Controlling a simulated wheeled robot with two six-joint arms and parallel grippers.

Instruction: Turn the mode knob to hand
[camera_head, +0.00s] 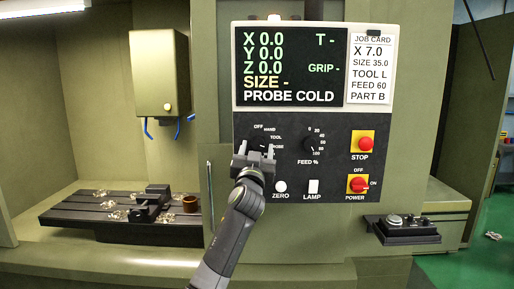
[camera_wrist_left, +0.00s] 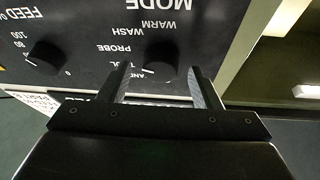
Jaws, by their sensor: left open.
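The mode knob (camera_head: 257,142) is a dark round knob on the black control panel (camera_head: 330,185), left of the feed knob, with OFF, HAND, TOOL and PROBE printed near it. In the head view my left gripper (camera_head: 256,153) partly covers it. In the left wrist view the mode knob (camera_wrist_left: 160,58) shows upside down, with a small white mark at its lower left; I cannot tell exactly which label it points to. My left gripper (camera_wrist_left: 164,88) is open, its fingers on either side of the knob in that view. Contact is not clear. My right gripper is out of view.
The feed knob (camera_head: 311,143) is close on the right. The red stop button (camera_head: 365,144), red power switch (camera_head: 357,184), white zero button (camera_head: 280,186) and lamp switch (camera_head: 313,186) share the panel. A screen (camera_head: 289,65) and job card (camera_head: 370,65) are above.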

